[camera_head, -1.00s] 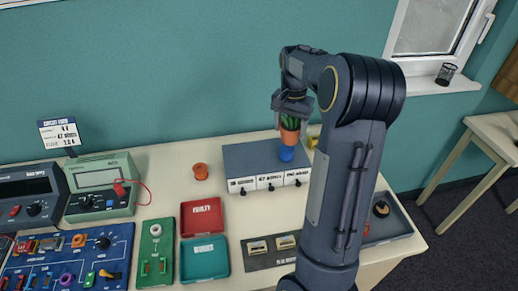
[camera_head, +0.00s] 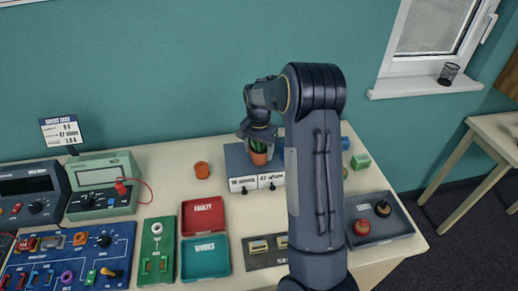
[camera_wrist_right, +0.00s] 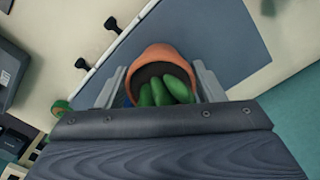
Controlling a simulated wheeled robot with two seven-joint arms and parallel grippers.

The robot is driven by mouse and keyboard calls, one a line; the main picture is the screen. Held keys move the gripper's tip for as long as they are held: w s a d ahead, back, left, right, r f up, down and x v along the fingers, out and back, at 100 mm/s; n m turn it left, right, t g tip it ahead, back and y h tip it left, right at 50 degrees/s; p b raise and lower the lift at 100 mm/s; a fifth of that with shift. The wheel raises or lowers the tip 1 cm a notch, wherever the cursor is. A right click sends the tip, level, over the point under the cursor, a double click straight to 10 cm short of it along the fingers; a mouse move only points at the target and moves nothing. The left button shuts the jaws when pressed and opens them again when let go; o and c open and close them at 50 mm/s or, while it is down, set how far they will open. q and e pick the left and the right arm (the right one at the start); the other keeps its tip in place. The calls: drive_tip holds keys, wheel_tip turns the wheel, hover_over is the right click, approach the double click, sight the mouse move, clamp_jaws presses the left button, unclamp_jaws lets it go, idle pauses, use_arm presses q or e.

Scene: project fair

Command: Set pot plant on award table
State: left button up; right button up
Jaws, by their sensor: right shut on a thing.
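The pot plant, green leaves in an orange-brown pot (camera_head: 260,158), is between the fingers of my right gripper (camera_head: 259,147). The gripper is shut on it, over the front of a grey-blue drawer box (camera_head: 236,157) on the workbench. The head view does not clearly show whether the pot touches the box. In the right wrist view, the fingers flank the pot (camera_wrist_right: 165,55), with the leaves towards the camera. No table in view is marked as the award table. A second pale table (camera_head: 490,128) stands at the right. My left gripper is not in view.
The workbench holds a red tray (camera_head: 204,234), a teal tray (camera_head: 188,277), meters and a blue board (camera_head: 118,233) at left. A grey tray (camera_head: 405,232) with small items lies at right. An orange item (camera_head: 202,170) stands left of the box. My right arm hides the bench's middle.

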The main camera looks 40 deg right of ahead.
drive_tip(key=o, duration=1.1)
